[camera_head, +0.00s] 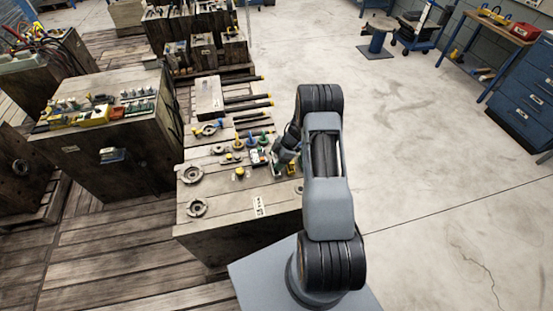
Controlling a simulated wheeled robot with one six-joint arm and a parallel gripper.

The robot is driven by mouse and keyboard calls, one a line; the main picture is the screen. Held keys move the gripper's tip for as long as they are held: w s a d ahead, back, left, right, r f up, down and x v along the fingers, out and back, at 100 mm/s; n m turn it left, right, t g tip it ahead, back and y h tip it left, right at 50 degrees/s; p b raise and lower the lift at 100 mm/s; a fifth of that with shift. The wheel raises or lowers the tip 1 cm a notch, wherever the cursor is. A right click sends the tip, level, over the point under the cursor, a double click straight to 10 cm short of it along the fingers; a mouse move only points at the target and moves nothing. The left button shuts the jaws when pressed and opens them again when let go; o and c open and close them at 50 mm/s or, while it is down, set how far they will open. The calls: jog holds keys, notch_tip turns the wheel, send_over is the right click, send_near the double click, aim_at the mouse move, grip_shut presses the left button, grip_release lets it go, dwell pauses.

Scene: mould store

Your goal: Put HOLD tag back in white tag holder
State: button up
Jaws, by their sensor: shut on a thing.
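My gripper (279,159) is at the right side of the near wooden block's (215,215) top, low over a cluster of small coloured parts. My own arm partly hides it. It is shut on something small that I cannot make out. I cannot pick out the HOLD tag or the white tag holder for sure among the small pieces by the gripper.
Metal rings (196,207), yellow and blue knobbed pieces (238,143) and dark rods (247,98) lie on the block. A larger block (105,160) with coloured parts stands left. Concrete floor (430,150) is open to the right, before a workbench (497,28) and blue drawers (527,95).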

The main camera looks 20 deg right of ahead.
jog(key=shift+f, duration=0.7)
dwell(0.7)
jog(key=shift+f, duration=0.3)
jog(key=shift+f+b, duration=0.1)
jog(key=shift+b, duration=0.2)
dwell(0.7)
jog(key=shift+r+p, duration=2.15)
jog(key=shift+r, duration=0.2)
jog(key=shift+f, duration=0.15)
jog(key=shift+f+b, duration=0.8)
jog(key=shift+f, duration=0.35)
jog(key=shift+f+b, duration=0.35)
jog(key=shift+f, duration=0.4)
